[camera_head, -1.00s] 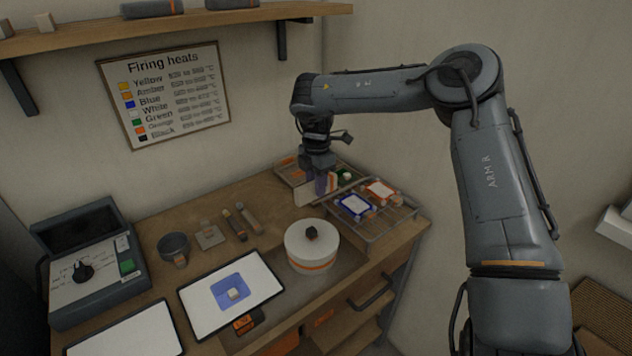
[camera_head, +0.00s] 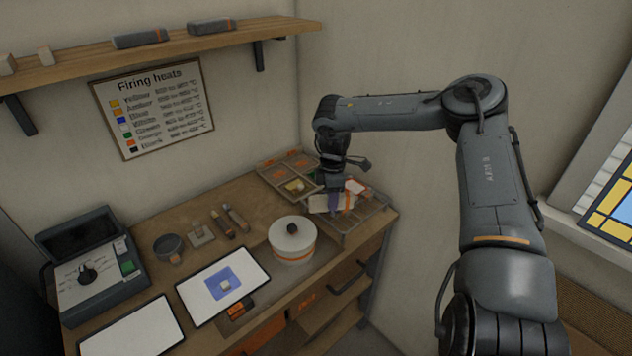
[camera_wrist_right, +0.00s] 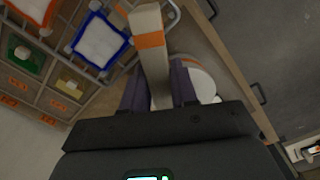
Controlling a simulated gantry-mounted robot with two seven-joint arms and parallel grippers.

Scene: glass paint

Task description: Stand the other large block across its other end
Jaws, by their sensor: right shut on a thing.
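My right gripper (camera_head: 333,201) is shut on a long white block (camera_head: 318,204) with an orange band. The block also shows upright between the two fingers (camera_wrist_right: 158,85) in the right wrist view (camera_wrist_right: 149,22). In the head view it is around the near left part of the wire rack (camera_head: 350,232); I cannot tell its exact height. In the right wrist view, a blue-framed white tile (camera_wrist_right: 100,40) and an orange-framed one (camera_wrist_right: 33,8) lie on the rack beside the block. My left gripper is out of view.
A white round pot with an orange band (camera_head: 293,243) stands left of the rack. A compartment tray (camera_head: 275,180) is behind it. A bowl (camera_head: 168,248), tools (camera_head: 236,218), a white panel with a blue square (camera_head: 190,290) and a grey kiln box (camera_head: 95,295) lie left.

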